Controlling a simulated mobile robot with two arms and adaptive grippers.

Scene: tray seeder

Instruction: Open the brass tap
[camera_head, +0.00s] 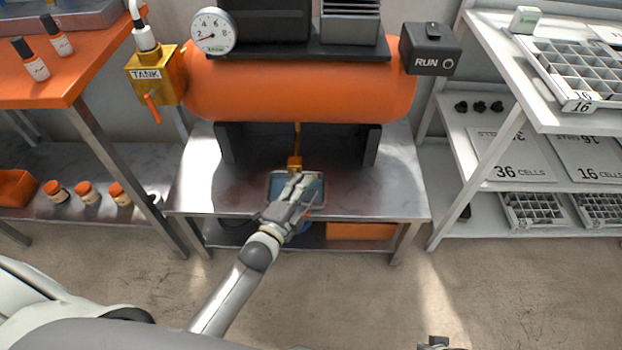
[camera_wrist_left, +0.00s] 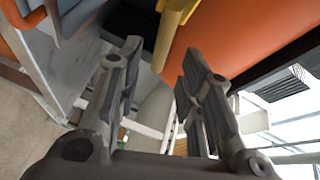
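The brass tap (camera_head: 295,163) hangs on a thin brass pipe under the orange tank (camera_head: 300,92), above a bluish tray (camera_head: 316,196). My left gripper (camera_head: 299,181) is just in front of and below the tap, over the tray, and partly hides the tray. In the left wrist view the left gripper's two fingers (camera_wrist_left: 160,68) stand apart with nothing between them. A brass-yellow pipe piece (camera_wrist_left: 170,32) shows just beyond the fingertips; I see no clear contact. A small dark part at the bottom edge (camera_head: 435,343) looks like my right gripper, mostly cut off.
A brass box marked TANK (camera_head: 150,77) with an orange lever is on the tank's left end. A dark RUN box (camera_head: 430,50) is on its right. A metal table (camera_head: 398,190) stands below. An orange bench (camera_head: 70,88) and white shelves (camera_head: 465,160) flank it. The front floor is clear.

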